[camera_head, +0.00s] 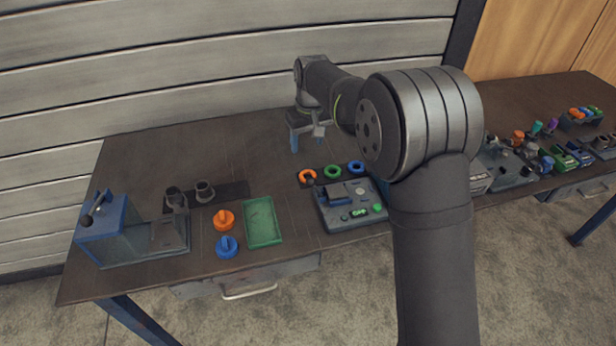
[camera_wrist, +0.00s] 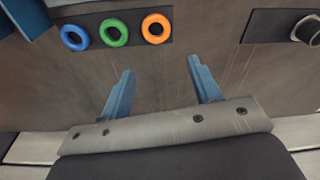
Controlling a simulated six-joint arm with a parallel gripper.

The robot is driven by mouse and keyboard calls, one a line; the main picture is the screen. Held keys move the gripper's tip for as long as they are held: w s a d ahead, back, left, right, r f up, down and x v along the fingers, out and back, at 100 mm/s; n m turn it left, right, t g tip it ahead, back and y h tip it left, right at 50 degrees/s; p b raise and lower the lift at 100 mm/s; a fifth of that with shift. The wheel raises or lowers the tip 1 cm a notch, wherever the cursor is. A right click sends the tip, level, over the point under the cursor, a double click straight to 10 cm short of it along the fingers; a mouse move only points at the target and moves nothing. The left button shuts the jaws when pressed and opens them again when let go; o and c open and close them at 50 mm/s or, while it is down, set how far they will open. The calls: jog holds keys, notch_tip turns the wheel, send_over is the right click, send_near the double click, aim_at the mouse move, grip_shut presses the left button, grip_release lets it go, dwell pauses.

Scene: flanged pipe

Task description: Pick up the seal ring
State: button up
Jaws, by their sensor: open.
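Three rings lie in a row on a dark mat. The orange ring (camera_head: 307,176) is at the left in the head view, the green ring (camera_head: 333,171) in the middle and the blue ring (camera_head: 357,167) at the right. In the wrist view the order is blue (camera_wrist: 75,37), green (camera_wrist: 114,33), orange (camera_wrist: 156,28). Which one is the seal ring cannot be told. My gripper (camera_wrist: 160,75) is open and empty. Its two blue fingers are apart, beside the row and nearest the orange ring. The head view shows my gripper (camera_head: 306,140) behind the rings, above the table.
A blue press-like fixture (camera_head: 110,232) stands far left.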

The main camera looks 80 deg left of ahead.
send_over(308, 175)
jog(key=f, duration=0.6)
jog(key=shift+s+a+f, duration=0.15)
jog(key=shift+s+f, duration=0.05)
jog(key=shift+f, duration=0.05)
jog(key=shift+w+d+f, duration=0.15)
jog(key=shift+f, duration=1.2)
jog(key=shift+w+d+f, duration=0.1)
jog(key=shift+d+f, duration=0.05)
jog(key=shift+f, duration=1.2)
jog(key=c, duration=0.7)
